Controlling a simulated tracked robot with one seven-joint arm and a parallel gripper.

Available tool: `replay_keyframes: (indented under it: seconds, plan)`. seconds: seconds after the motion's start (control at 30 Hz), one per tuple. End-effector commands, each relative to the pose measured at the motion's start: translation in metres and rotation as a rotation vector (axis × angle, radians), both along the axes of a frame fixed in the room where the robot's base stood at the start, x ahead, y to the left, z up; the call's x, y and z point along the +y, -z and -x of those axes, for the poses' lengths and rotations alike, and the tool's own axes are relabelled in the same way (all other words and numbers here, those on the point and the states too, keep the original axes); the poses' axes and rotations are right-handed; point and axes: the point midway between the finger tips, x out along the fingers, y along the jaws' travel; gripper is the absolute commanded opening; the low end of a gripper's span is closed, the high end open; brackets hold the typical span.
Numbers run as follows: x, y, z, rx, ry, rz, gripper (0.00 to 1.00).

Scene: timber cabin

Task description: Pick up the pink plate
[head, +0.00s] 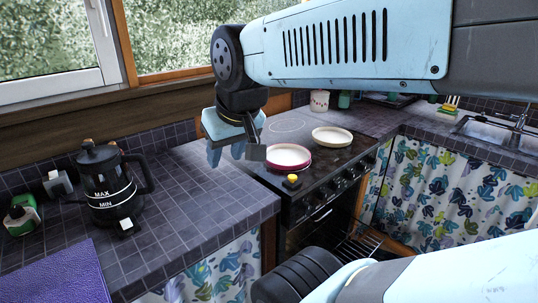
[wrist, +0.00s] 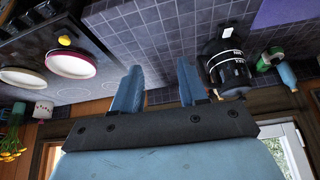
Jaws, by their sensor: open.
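The pink plate (head: 289,157) is shallow, with a pink rim and a white inside. It lies on the dark stove top, near its front left. It also shows in the wrist view (wrist: 71,63), to the left of the fingers. My gripper (head: 226,156) hangs above the tiled counter just left of the stove, apart from the plate. In the wrist view my gripper (wrist: 160,66) has its two blue fingers spread, with only counter tiles behind the gap.
A cream plate (head: 332,138) lies on the stove right of the pink one. A small yellow-topped black object (head: 292,181) is at the stove's front edge. A black kettle (head: 108,185) and purple cloth (head: 62,271) are on the left counter. The counter's middle is clear.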

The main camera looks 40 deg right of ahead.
Motion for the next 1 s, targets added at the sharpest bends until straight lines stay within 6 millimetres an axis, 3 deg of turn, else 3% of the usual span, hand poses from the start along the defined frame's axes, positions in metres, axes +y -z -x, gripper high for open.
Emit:
replay_keyframes:
  seconds: [0.27,0.37,0.57,1.0]
  plan:
    - [0.000,0.000,0.000,0.000,0.000,0.000,0.43]
    - [-0.001,0.000,-0.001,0.004,-0.001,0.004,0.48]
    - [-0.014,0.014,-0.014,0.081,-0.038,0.080,0.48]
    - [-0.092,0.074,-0.066,0.447,-0.254,0.456,0.48]
